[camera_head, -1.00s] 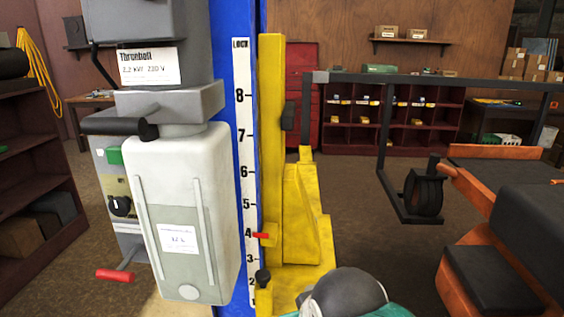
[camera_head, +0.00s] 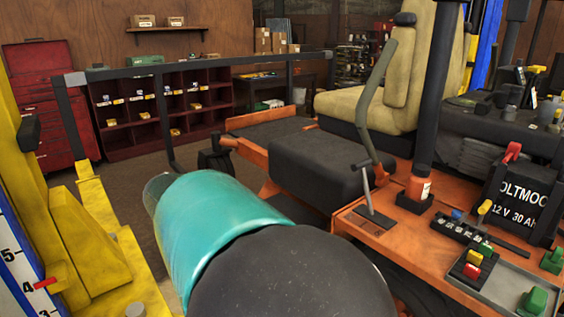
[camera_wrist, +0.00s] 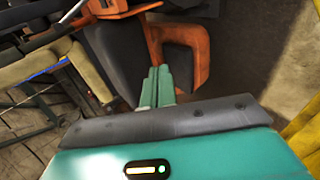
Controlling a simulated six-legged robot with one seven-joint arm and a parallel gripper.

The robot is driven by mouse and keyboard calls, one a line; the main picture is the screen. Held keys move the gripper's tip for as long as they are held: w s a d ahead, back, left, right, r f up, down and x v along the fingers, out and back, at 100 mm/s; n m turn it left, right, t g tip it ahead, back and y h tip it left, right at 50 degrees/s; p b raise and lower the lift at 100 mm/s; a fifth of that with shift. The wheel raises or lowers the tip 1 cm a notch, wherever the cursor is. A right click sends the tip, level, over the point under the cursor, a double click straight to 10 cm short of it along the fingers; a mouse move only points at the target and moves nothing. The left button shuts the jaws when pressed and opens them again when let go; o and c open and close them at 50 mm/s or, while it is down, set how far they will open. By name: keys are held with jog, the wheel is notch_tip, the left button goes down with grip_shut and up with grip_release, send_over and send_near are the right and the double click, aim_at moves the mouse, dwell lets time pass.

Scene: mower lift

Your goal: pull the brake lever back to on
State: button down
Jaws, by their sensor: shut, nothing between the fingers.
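A short grey lever with a dark crossbar handle (camera_head: 366,180) stands on a dark plate (camera_head: 374,217) on the mower's orange deck in the head view, and looks like the brake lever. A longer olive lever (camera_head: 376,100) rises behind it, beside the tan seat (camera_head: 375,105). No label shows which one is the brake. My gripper (camera_wrist: 158,82) shows in the wrist view with its teal fingers together and empty, above dark and orange mower parts. It is apart from the levers, and neither lever is clear there. In the head view my arm hides part of the mower.
A dark roof post (camera_head: 434,95) stands right of the levers. A battery (camera_head: 520,205), small switches and a grey tray (camera_head: 500,285) with coloured blocks sit on the right deck. A yellow lift post (camera_head: 25,165) stands at left. Open floor (camera_head: 135,190) lies between lift and mower.

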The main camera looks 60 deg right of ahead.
jog(key=s+d+r+g+h, duration=0.1)
jog(key=s+d+g, duration=0.1)
jog(key=d, duration=0.5)
jog(key=s+d+r+m+g+h, duration=0.1)
jog(key=s+d+g+h, duration=0.1)
jog(key=d, duration=0.5)
jog(key=s+d+r+g+h, duration=0.1)
jog(key=s+d+g+h, duration=0.1)
jog(key=d, duration=0.5)
jog(key=shift+d+r+g, duration=0.4)
jog(key=shift+g, duration=0.5)
jog(key=shift+s+d, duration=0.1)
jog(key=s+d+r, duration=0.1)
jog(key=s+d, duration=0.5)
jog(key=s, duration=0.3)
jog(key=shift+s, duration=0.3)
jog(key=shift+d, duration=0.15)
jog(key=shift+r, duration=0.1)
